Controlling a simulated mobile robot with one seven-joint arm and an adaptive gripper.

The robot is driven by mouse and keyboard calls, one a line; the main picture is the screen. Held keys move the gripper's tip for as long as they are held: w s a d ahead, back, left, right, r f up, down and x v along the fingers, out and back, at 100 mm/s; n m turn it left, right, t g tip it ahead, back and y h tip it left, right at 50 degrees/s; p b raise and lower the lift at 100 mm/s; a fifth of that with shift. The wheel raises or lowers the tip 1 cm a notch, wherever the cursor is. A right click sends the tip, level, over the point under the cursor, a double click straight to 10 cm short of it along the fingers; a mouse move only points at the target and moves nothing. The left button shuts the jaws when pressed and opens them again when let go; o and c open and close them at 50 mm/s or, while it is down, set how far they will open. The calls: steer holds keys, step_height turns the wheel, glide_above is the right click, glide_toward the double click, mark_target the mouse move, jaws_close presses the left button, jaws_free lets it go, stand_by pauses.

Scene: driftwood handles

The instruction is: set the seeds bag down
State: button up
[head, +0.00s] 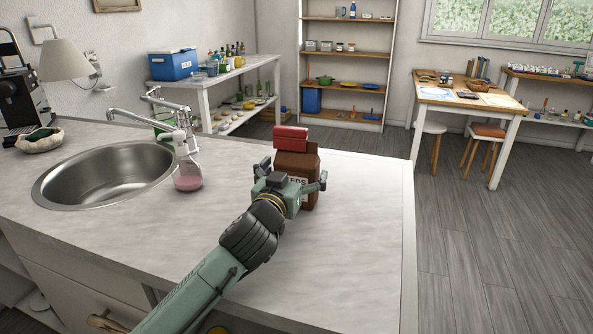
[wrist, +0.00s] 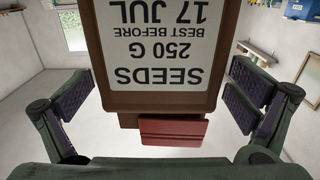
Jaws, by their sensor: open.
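The seeds bag (head: 298,162) is brown with a white label and stands upright on the pale counter (head: 345,240). A red clip (head: 291,138) sits at its top. My gripper (head: 291,178) is open in front of the bag, with a finger out to each side, and hides part of its lower front. In the wrist view the bag (wrist: 160,45) appears upside down between the spread fingers (wrist: 160,95), its label reading SEEDS, 250 G. Gaps show between the bag and both fingers there. The bag's base is partly hidden in the head view.
A soap bottle (head: 188,170) with pink liquid stands left of the bag, beside the round sink (head: 105,175) and tap. The counter is clear in front and to the right, up to its right edge (head: 408,230). Shelves and a table stand farther back.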

steer(key=b+v, duration=0.3)
steer(key=v, duration=0.7)
steer(key=shift+s+a, duration=0.2)
steer(key=shift+s, duration=0.3)
steer(key=shift+r, duration=0.1)
